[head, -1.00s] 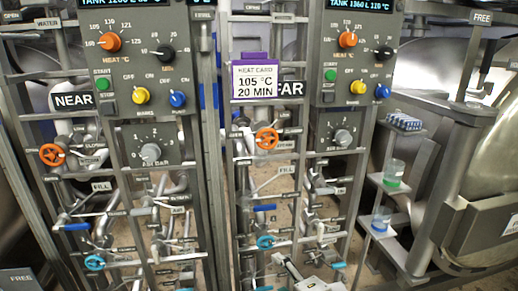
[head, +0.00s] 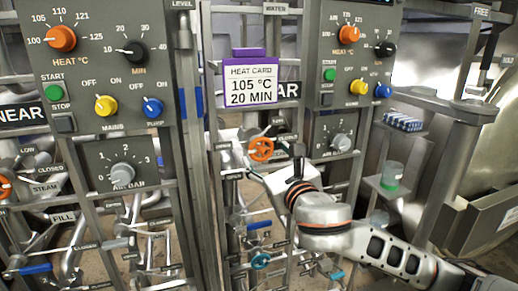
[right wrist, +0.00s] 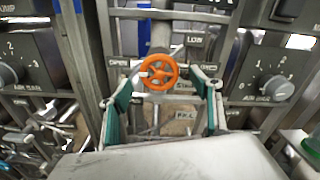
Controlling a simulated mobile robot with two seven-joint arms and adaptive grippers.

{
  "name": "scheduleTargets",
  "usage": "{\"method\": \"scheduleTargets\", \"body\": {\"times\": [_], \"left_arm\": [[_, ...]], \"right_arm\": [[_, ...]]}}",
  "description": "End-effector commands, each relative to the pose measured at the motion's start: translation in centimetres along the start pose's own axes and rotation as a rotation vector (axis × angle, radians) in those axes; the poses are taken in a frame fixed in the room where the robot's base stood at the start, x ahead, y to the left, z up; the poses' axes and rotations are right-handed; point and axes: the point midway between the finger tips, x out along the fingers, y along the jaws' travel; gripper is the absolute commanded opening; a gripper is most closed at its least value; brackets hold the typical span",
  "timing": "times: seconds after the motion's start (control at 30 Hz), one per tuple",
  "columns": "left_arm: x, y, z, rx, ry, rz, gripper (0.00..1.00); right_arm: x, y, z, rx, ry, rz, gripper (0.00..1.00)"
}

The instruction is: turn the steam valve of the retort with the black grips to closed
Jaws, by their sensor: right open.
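The far panel's orange steam handwheel (head: 261,149) sits on a pipe below the FAR label. My right gripper (head: 256,174) comes in from the right, just below it. In the right wrist view the orange wheel (right wrist: 158,72) lies ahead, near the tips of my open right gripper (right wrist: 167,90); its teal-padded fingers stand apart on either side. I cannot tell if they touch it. Another orange wheel (head: 5,187), on the near panel, is cut by the left edge. My left gripper is out of view.
Upright grey frames (head: 200,200) flank the valve. A control panel with a grey air knob (head: 339,142) is to its right. Blue levers (head: 259,225) and a teal wheel (head: 261,261) sit below. A heat card (head: 252,83) hangs above. A beaker (head: 391,176) stands on a shelf at right.

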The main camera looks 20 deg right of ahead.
Motion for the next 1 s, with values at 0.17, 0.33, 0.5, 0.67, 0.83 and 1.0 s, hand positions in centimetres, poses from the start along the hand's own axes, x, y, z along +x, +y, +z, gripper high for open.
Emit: {"method": "scheduleTargets", "body": {"times": [0.17, 0.33, 0.5, 0.67, 0.83, 1.0], "left_arm": [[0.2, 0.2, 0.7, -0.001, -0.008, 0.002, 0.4], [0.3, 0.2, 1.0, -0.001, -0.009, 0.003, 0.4], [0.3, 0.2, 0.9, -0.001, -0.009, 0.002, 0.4], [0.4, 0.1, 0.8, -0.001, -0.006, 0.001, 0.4], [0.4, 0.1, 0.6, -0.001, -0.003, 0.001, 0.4], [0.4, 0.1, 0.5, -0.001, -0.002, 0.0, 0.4]], "right_arm": [[2.9, 0.0, -0.1, 0.002, 0.001, -0.001, 0.64], [4.7, 0.1, -0.1, 0.003, 0.001, 0.001, 0.64], [5.4, 0.1, 0.0, 0.003, 0.0, 0.002, 0.64], [5.4, 0.1, 0.0, 0.004, 0.0, 0.002, 0.64], [5.4, 0.1, 0.0, 0.004, 0.0, 0.002, 0.32], [5.4, 0.1, -0.1, 0.004, 0.001, 0.002, 0.24]]}}
